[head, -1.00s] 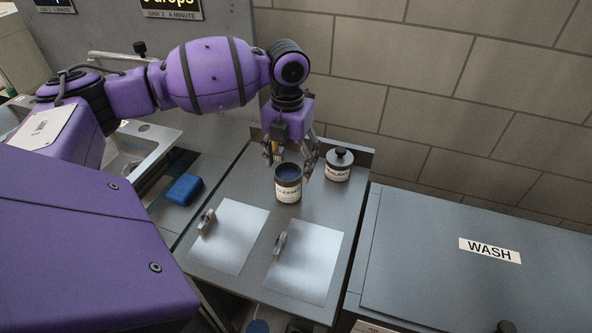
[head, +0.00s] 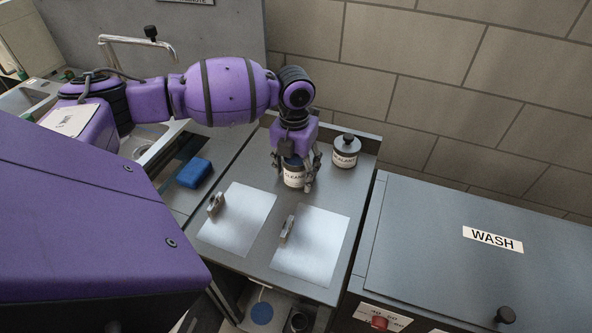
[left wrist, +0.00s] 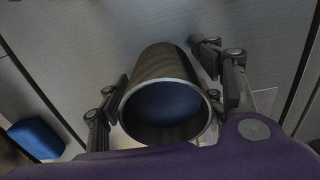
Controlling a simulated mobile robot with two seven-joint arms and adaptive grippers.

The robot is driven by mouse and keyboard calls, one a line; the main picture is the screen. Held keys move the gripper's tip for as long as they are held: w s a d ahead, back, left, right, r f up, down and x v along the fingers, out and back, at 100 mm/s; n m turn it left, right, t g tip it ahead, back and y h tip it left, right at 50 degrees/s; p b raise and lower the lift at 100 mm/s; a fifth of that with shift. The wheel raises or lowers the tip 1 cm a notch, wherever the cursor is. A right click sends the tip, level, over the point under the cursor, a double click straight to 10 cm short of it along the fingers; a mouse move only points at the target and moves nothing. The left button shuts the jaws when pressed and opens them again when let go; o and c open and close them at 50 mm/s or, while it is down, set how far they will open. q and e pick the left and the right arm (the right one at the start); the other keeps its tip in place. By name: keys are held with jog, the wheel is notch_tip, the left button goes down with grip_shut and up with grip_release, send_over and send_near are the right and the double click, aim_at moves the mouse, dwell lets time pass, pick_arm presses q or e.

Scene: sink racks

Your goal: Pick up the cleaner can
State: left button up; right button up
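The cleaner can (head: 293,179) is a dark cylinder with a white label, standing upright on the grey counter in the head view. In the left wrist view the can (left wrist: 165,108) shows its round rim and blue inside. My left gripper (head: 295,172) is down over the can with a finger on either side. In the left wrist view the left gripper's (left wrist: 165,85) fingers look spread around the can, with a gap at the right finger; any contact at the left finger is unclear. My right gripper is not in view.
A dark lidded can (head: 345,152) with a white label stands just right of the cleaner can. Two pale panels with handles (head: 240,217) lie in front. A blue sponge-like block (head: 194,172) sits left, and the WASH unit (head: 450,235) is at right.

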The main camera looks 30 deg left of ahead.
pick_arm(q)
grip_shut()
jog(key=shift+r, duration=0.1)
